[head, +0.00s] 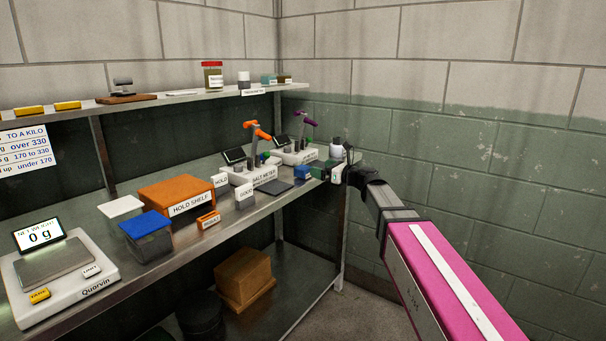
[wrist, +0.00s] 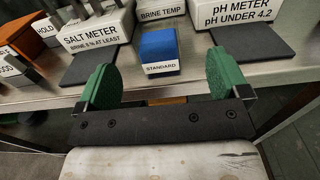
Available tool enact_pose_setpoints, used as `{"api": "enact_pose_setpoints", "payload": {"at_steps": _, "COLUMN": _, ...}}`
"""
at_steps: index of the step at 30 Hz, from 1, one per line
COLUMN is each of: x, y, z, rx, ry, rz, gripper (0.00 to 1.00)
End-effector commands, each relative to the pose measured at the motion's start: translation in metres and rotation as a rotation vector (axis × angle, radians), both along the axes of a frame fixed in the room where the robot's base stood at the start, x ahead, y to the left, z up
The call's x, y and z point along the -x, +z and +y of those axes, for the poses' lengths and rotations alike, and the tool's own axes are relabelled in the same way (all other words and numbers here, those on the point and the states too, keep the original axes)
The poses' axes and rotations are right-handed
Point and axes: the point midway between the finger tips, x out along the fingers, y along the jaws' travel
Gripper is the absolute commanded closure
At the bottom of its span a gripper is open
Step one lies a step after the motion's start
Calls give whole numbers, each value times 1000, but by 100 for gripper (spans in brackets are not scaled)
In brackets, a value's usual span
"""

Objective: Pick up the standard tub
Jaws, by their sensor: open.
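The standard tub (wrist: 160,50) is a small blue-topped block with a white STANDARD label on its front. It stands upright on the metal shelf in the wrist view, between two dark pads. In the head view its blue top (head: 317,172) shows small, beside my gripper. My gripper (wrist: 163,75) is open, with its two green fingers spread to the left and right. The tub lies ahead of the gap, with space on both sides and no visible contact. In the head view my gripper (head: 333,172) is at the far end of the shelf, partly hidden by my arm.
The salt meter (wrist: 92,34) stands to the left behind the tub and the pH meter (wrist: 238,12) to the right. A brine temp block (wrist: 160,9) is behind it. An orange hold shelf box (head: 175,190), another blue-lidded tub (head: 146,226) and a scale (head: 60,275) are further left.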

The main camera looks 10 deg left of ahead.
Motion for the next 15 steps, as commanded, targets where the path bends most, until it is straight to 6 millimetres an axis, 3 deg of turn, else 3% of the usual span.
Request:
{"api": "enact_pose_setpoints", "payload": {"at_steps": 6, "x": -13, "y": -1, "z": 31, "rx": 3, "ry": 2, "rz": -1, "gripper": 6}}
{"api": "enact_pose_setpoints", "payload": {"at_steps": 15, "x": -18, "y": -1, "z": 52, "rx": 3, "ry": 1, "rz": -3, "gripper": 6}}
